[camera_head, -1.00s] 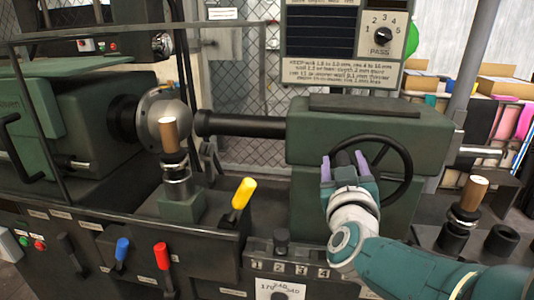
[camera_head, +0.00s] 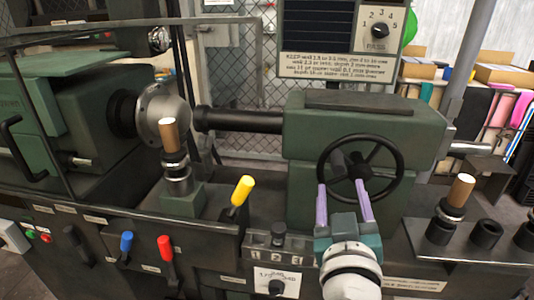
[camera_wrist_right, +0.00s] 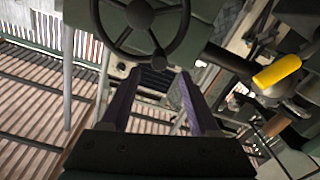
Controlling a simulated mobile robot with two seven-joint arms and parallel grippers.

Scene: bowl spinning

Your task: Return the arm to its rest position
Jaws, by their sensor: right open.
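My right gripper (camera_head: 344,205) is open and empty, with two purple fingers pointing up toward the black handwheel (camera_head: 404,164). In the head view it overlaps the wheel's lower part; the fingers do not close on the rim. In the right wrist view (camera_wrist_right: 160,95) the two fingers are spread apart with nothing between them, and the handwheel (camera_wrist_right: 183,35) shows beyond them at the top. The green tailstock (camera_head: 300,140) carries the wheel. My left gripper is not in view.
A yellow-handled lever (camera_head: 242,190), a blue lever (camera_head: 126,242) and a red lever (camera_head: 165,247) stand on the machine front. A wooden-handled tool (camera_head: 461,192) stands on the right shelf (camera_head: 430,250). Another wooden handle (camera_head: 169,134) stands before the grey bowl-shaped chuck (camera_head: 150,108).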

